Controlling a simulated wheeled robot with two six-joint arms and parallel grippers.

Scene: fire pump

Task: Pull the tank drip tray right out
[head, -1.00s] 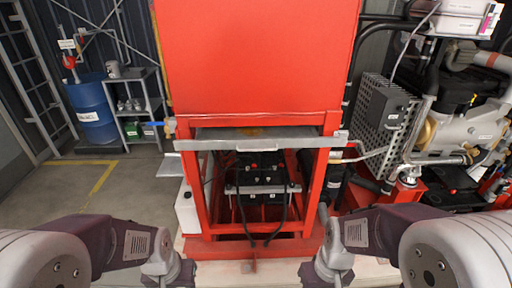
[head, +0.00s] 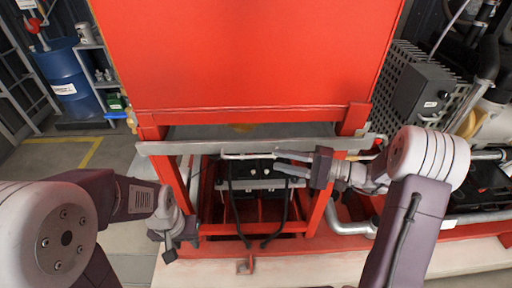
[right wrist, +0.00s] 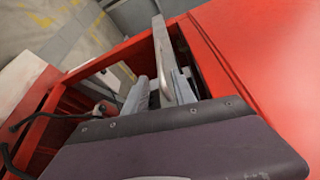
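The tank drip tray (head: 230,147) is a shallow grey metal tray under the red tank. Its long front lip crosses the red frame, and a thin pale bar, perhaps its handle, runs just below the lip. My right gripper (head: 279,160) is at the lip's right half, fingers pointing left, near the right end of the bar. Its fingers are apart; I cannot tell whether they touch the bar. In the right wrist view the fingers (right wrist: 157,92) show a gap beside the grey lip (right wrist: 174,58). My left gripper (head: 168,248) hangs low at left, away from the tray; its fingers are unclear.
The red tank (head: 245,55) stands above on red frame legs (head: 322,195). A black battery-like unit with cables (head: 255,185) sits below the tray. A grey perforated guard and pump stand at right. A blue drum (head: 72,85) and shelf are at back left, with open floor before them.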

